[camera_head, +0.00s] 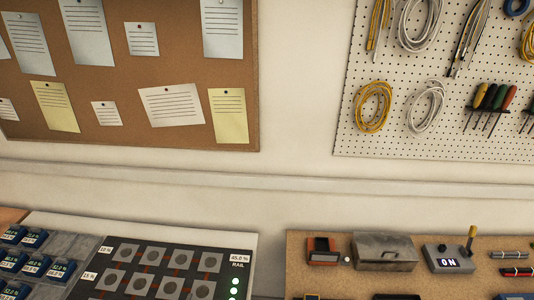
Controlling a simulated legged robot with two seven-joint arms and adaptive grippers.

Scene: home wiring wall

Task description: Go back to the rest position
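Neither of my grippers shows in the head view, and no part of my arms is in sight. At the bottom left, a dark panel (125,258) carries grey square modules, red lines and a label reading 45.0 % RAIL, with green lights on its right side. At the bottom right, a brown board (300,270) holds a grey metal box (384,251), a switch unit (448,258) reading ON with its lever upright, and a small dark red-brown block (323,251).
Several small blue units with displays (34,238) sit in a grey tray at the far left. A corkboard (180,90) with paper notes and a pegboard (400,150) with cables and screwdrivers hang on the wall. A gap lies between the panel and the board.

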